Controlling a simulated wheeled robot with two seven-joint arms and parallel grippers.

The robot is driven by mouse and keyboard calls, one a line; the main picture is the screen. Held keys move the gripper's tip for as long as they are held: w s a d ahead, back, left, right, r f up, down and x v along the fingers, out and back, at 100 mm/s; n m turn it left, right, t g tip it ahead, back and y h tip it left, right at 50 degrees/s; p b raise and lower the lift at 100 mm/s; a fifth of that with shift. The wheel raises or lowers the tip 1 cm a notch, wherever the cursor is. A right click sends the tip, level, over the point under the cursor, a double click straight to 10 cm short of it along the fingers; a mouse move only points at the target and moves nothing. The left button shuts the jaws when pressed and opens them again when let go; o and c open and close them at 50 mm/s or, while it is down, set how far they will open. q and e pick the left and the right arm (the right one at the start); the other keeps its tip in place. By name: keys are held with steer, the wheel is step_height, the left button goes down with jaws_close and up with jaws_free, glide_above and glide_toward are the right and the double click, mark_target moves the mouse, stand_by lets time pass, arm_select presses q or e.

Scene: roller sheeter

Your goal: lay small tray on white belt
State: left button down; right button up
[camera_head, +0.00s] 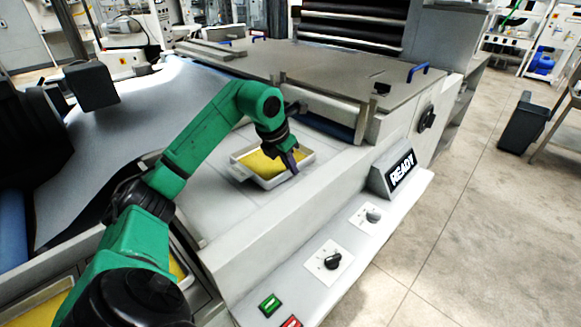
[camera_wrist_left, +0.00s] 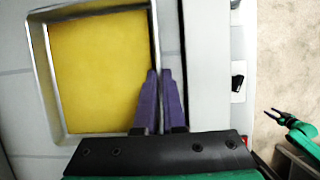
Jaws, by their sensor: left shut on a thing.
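The small tray (camera_head: 268,184) is a shallow pale metal tray with a yellow layer inside. It is at the white belt (camera_head: 212,190) in the head view, and looks level and resting on it or very close above it. My left gripper (camera_head: 293,168) is shut on the tray's near right wall. In the left wrist view, the fingers (camera_wrist_left: 160,76) pinch the right wall of the tray (camera_wrist_left: 39,75), above the white belt (camera_wrist_left: 14,112). My right gripper (camera_wrist_left: 272,114) shows small at the right of that view, away from the tray; its jaw state is unclear.
The sheeter's flat grey cover (camera_head: 310,72) with blue handles lies behind the tray. A control ledge with a READY display (camera_head: 400,172) and knobs (camera_head: 331,261) runs along the right. More yellow-filled trays (camera_head: 35,308) sit at the lower left. Open floor lies to the right.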

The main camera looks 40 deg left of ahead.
arm_select(q)
steer(key=shift+f, duration=0.15)
steer(key=c, duration=1)
jaws_free()
steer(key=shift+a, duration=0.1)
steer(key=v, duration=1.2)
